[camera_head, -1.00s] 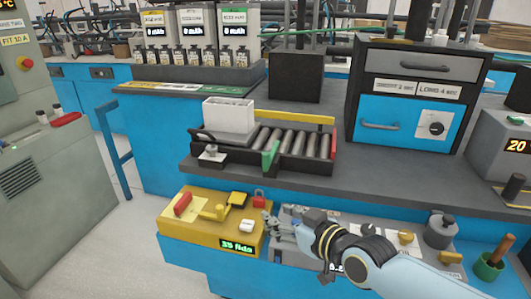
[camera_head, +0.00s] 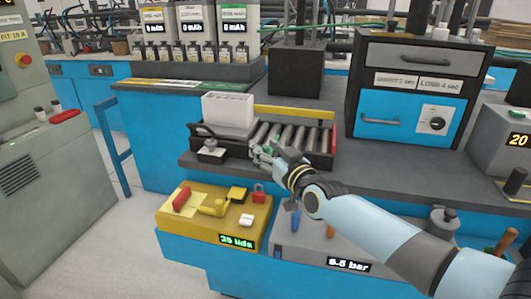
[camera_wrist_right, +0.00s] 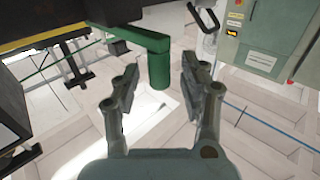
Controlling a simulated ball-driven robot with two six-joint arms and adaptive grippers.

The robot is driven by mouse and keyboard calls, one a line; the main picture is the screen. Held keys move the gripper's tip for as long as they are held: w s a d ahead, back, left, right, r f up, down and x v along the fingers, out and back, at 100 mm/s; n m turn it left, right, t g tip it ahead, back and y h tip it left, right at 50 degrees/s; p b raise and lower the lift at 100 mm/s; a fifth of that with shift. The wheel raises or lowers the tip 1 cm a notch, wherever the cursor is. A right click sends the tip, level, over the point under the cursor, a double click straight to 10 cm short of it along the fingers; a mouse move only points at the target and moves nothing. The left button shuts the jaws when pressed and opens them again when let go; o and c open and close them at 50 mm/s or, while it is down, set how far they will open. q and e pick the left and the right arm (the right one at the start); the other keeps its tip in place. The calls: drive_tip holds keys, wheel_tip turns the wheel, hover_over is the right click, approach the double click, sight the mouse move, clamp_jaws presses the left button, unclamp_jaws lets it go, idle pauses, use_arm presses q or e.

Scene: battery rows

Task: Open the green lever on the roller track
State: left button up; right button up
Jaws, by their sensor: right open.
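The roller track (camera_head: 319,142) lies on the grey bench, with metal rollers in a dark frame. In the right wrist view the green lever (camera_wrist_right: 157,68) is an arm with a post hanging down from its end. My right gripper (camera_wrist_right: 160,75) is open, with one finger on each side of the post; I see gaps on both sides. In the head view my right gripper (camera_head: 266,154) is at the front of the track and hides most of the lever. My left gripper is not in view.
A white box (camera_head: 228,110) stands at the left end of the track. A yellow unit (camera_head: 196,222) with a lids display sits in front, below the bench top. A blue-fronted oven-like box (camera_head: 411,117) stands at the right.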

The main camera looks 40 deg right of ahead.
drive_tip(key=shift+w, duration=0.2)
drive_tip(key=shift+c, duration=0.3)
clamp_jaws()
